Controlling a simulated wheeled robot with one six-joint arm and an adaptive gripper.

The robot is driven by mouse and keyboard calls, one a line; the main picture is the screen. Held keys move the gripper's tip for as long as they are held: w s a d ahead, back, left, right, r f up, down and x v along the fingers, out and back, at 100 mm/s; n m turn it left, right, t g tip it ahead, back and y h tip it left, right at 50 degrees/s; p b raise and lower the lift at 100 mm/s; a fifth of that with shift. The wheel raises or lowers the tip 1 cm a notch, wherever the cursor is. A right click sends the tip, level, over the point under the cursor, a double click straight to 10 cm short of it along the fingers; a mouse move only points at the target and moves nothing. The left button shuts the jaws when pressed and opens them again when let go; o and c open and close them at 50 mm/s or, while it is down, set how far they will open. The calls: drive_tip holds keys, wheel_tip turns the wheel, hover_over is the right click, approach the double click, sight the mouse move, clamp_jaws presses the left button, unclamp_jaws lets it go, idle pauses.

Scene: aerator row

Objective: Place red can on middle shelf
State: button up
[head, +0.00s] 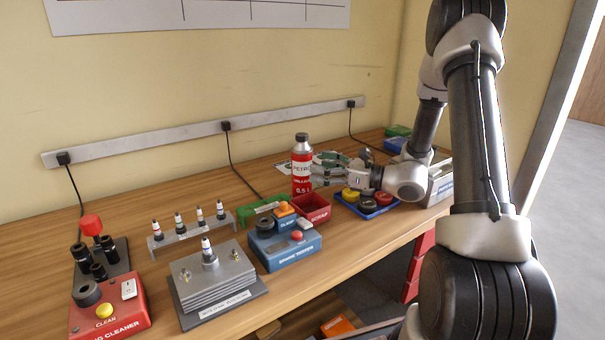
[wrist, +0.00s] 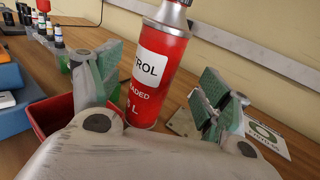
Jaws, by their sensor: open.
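The red can (head: 302,181), with a dark cap and a white PETROL label, stands upright on the wooden bench. My gripper (head: 322,169) is low beside it on the right, fingers pointing at the can. In the wrist view the red can (wrist: 158,70) shows between the two green-padded fingers of my gripper (wrist: 160,82). The fingers are wide apart, with a visible gap to the can on the right; contact on the left cannot be told. The can's base shows on the bench. No middle shelf can be made out clearly.
A red SCRAP bin (head: 312,210) stands close in front of the can. A blue tray (head: 366,208) with round caps lies under my wrist. A blue tester (head: 290,249) and green box (head: 262,205) are to the left. The wall (head: 250,80) is behind.

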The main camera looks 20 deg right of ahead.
sight(302, 162)
drive_tip(key=x, duration=0.6)
drive_tip(key=shift+s+a+r, duration=0.1)
drive_tip(key=shift+a, duration=0.1)
drive_tip(key=shift+c, duration=0.4)
drive_tip(key=c, duration=1.2)
drive_tip(key=shift+r, duration=0.1)
